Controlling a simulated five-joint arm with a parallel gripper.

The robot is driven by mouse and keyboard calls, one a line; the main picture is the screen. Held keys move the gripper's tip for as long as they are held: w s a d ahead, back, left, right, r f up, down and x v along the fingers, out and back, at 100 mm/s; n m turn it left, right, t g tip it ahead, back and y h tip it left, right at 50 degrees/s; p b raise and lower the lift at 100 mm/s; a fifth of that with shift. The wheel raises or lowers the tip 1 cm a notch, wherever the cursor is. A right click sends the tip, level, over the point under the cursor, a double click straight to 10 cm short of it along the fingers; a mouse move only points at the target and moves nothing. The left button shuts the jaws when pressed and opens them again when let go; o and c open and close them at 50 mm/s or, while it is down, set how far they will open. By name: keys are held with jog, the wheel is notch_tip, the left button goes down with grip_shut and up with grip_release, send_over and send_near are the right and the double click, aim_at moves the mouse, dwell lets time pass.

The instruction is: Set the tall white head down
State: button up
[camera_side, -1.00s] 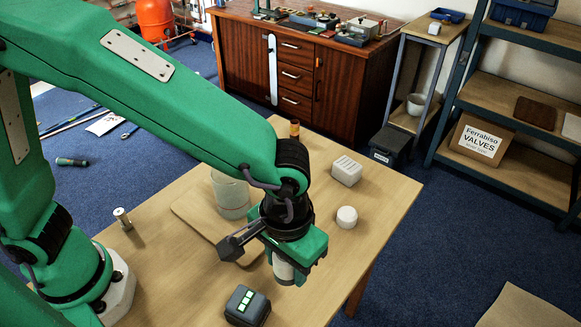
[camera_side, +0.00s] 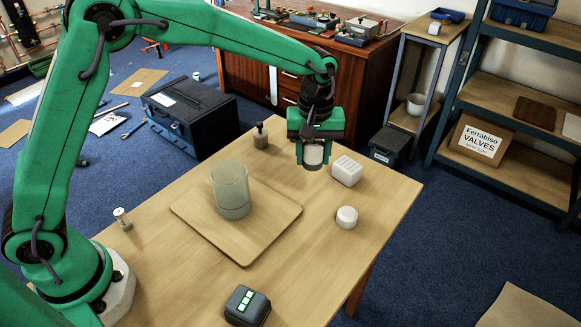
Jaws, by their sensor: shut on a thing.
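My gripper (camera_side: 312,163) is over the far part of the wooden table, shut on the tall white head (camera_side: 314,154). The head hangs upright below the green gripper body, and the dark jaws partly hide it. I cannot tell whether its lower end touches the table. It is just left of a white block with slots (camera_side: 346,171). A short round white piece (camera_side: 347,217) stands on the table nearer the camera.
A frosted cylinder (camera_side: 231,190) stands on a wooden board (camera_side: 262,226). A dark-topped grey bottle (camera_side: 261,136) stands left of my gripper. A small metal post (camera_side: 122,218) and a dark box with green buttons (camera_side: 247,306) are nearer. The table's right front is clear.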

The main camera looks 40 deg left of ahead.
jog(key=shift+w+a, duration=0.2)
jog(key=shift+a, duration=0.05)
jog(key=w+a+f, duration=0.2)
jog(key=a, duration=0.1)
jog(key=w+a+f, duration=0.2)
jog(key=w+a, duration=0.1)
jog(key=w+a+f, duration=0.2)
jog(key=a+f, duration=0.1)
jog(key=shift+w, duration=0.15)
jog(key=shift+f, duration=2)
jog(key=shift+f, duration=0.15)
jog(key=o, duration=1)
notch_tip(320, 180, up, 12)
